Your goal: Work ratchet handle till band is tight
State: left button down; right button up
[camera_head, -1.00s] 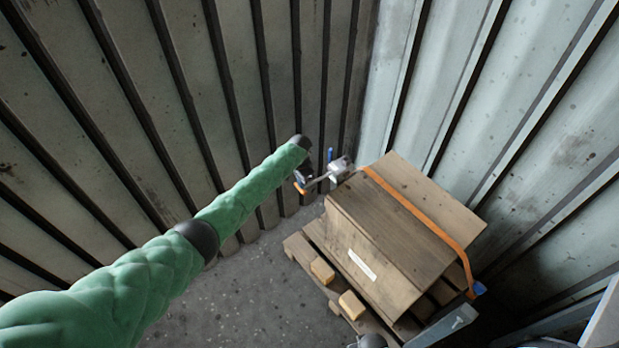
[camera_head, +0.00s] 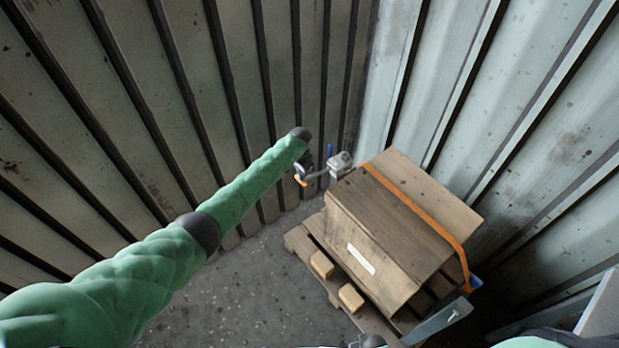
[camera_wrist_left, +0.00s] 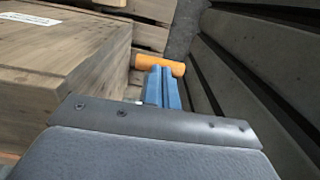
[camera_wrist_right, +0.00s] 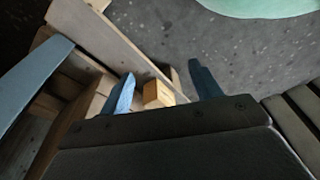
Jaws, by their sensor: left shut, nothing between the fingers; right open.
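The orange band (camera_head: 415,210) runs over the top of the wooden crate (camera_head: 375,245) and down its near right side. The grey ratchet (camera_head: 341,162) is at the crate's far left edge, with its handle reaching left to an orange grip (camera_head: 301,181). My left gripper (camera_wrist_left: 160,88) is shut and empty; in the left wrist view its blue fingertips are close to the orange grip (camera_wrist_left: 160,65). Whether they touch cannot be told. My right gripper (camera_wrist_right: 165,88) is open and empty above the floor and pallet edge, with a block of wood showing beyond its fingers.
The crate stands on a wooden pallet (camera_head: 300,240) with yellowish blocks (camera_head: 350,298) at its near edge. Ribbed metal walls (camera_head: 180,110) close in the left and right behind it. Bare concrete floor (camera_head: 230,300) lies in front of the pallet.

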pick_arm(q)
notch_tip(320, 180, down, 8)
jog(key=b, duration=0.5)
pick_arm(e)
jog(key=w+a+r, duration=0.2)
jog(key=r, duration=0.6)
jog(key=w+a+r, duration=0.2)
jog(key=r, duration=0.6)
pick_arm(q)
notch_tip(320, 180, up, 5)
jog(key=p, duration=0.5)
jog(key=shift+r, duration=0.2)
notch_tip(320, 180, up, 4)
jog(key=p, duration=0.3)
jog(key=shift+r+p, duration=0.1)
jog(key=shift+p, duration=0.2)
pick_arm(e)
jog(key=s+d+f, duration=0.2)
jog(key=f, duration=0.5)
jog(key=s+d+f, duration=0.2)
jog(key=f, duration=0.5)
jog(key=s+d+f, duration=0.2)
jog(key=s+f, duration=0.1)
jog(key=f, duration=0.3)
jog(key=shift+d+f, duration=0.3)
jog(key=shift+f, duration=0.1)
